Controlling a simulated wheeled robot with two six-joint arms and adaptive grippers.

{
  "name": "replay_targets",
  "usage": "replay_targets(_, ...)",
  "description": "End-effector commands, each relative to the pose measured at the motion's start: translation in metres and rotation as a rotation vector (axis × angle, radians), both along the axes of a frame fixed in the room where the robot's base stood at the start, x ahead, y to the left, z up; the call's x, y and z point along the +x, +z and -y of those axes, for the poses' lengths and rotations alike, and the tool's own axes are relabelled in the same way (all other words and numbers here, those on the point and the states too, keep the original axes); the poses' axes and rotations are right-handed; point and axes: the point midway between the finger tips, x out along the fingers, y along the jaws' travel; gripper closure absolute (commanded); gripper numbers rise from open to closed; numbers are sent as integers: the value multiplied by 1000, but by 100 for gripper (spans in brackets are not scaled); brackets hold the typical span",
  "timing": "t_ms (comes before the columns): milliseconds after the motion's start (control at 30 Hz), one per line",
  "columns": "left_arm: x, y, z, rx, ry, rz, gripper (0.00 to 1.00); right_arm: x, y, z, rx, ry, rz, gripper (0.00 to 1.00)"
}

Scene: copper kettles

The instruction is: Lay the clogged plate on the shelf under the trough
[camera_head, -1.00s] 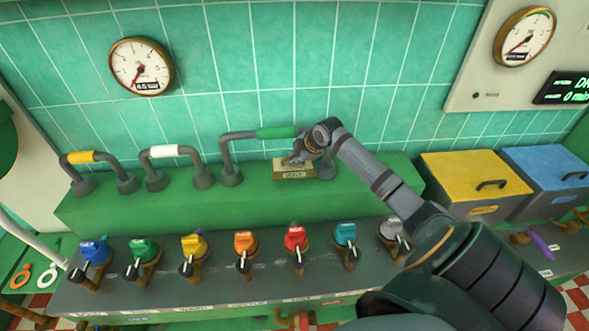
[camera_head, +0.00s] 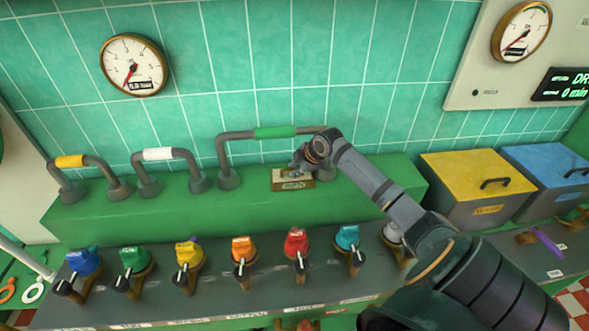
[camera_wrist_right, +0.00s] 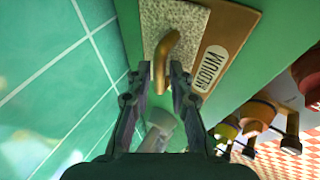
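A speckled grey-white plate (camera_wrist_right: 170,20) with a curved brass handle (camera_wrist_right: 167,50) shows in the right wrist view. It is over a tan board (camera_wrist_right: 222,35) marked "MEDIUM". In the head view the tan board (camera_head: 293,184) is on the green ledge, under the green-gripped pipe handle. My right gripper (camera_wrist_right: 167,70) has a finger on each side of the brass handle; whether they press on it is unclear. Its tips are mostly hidden in the head view (camera_head: 299,168). I cannot tell whether the plate is clogged. No trough or shelf under one is identifiable. My left gripper is not in view.
Pipe handles with yellow (camera_head: 70,161), white (camera_head: 158,154) and green (camera_head: 275,132) grips stand on the ledge (camera_head: 130,209). Several coloured knobs line the grey counter in front. Yellow (camera_head: 470,175) and blue (camera_head: 548,160) lidded bins stand at right.

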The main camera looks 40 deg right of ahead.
Motion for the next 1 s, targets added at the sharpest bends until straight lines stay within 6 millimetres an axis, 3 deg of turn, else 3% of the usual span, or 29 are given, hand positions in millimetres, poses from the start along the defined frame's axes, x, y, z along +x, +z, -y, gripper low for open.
replay_targets(433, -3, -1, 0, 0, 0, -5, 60, -3, 6, 2, -4, -1, 1, 66)
replay_targets(767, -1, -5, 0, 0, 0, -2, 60, -36, 49, 4, -11, 3, -2, 66)
replay_targets(1000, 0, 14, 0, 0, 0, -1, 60, -52, 72, 8, -15, -1, -2, 66)
